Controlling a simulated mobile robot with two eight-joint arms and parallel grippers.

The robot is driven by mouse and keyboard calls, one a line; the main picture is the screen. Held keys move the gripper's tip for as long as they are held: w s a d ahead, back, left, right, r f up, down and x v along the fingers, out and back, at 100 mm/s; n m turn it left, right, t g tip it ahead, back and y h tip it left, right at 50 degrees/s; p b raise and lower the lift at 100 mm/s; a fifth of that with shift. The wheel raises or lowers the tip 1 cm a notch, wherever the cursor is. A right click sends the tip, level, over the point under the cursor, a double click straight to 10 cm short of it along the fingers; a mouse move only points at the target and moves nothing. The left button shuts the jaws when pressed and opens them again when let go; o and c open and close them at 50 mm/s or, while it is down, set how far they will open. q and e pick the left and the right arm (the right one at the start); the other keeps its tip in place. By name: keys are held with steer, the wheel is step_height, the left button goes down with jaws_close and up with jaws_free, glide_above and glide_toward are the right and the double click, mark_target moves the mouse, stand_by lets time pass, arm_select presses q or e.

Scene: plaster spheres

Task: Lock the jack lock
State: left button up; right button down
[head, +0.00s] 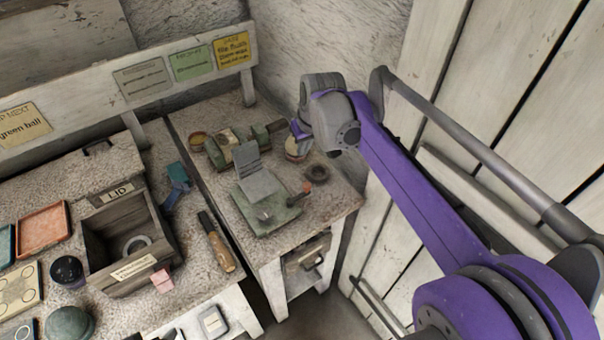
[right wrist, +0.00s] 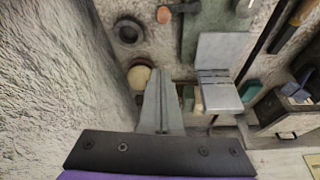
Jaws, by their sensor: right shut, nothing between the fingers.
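The likely jack lock (head: 268,215) is a green base on the right-hand table, with an upright grey plate (head: 258,176) and a lever with a reddish-brown knob (head: 305,187) at its right side. In the right wrist view the grey plate (right wrist: 220,65) and the brown knob (right wrist: 163,15) show too. I cannot tell whether it is locked. My right gripper (head: 296,131) is shut and empty, behind the device near a cream ball (head: 296,149). The right wrist view shows its closed fingers (right wrist: 162,95) beside the ball (right wrist: 138,77), apart from the lever. My left gripper is not in view.
A dark ring (head: 316,173) lies near the lever. A green block assembly (head: 229,141) stands behind the plate. The left table holds an open wooden box (head: 113,238), a wooden-handled tool (head: 217,242) and trays. A plank wall (head: 500,120) bounds the right side.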

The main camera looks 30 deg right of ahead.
steer(key=x, duration=1)
steer(key=shift+b, duration=0.3)
steer(key=s, duration=0.3)
steer(key=shift+a+f, duration=0.15)
steer(key=shift+f, duration=0.05)
steer(key=shift+s+f, duration=0.1)
steer(key=shift+s, duration=0.35)
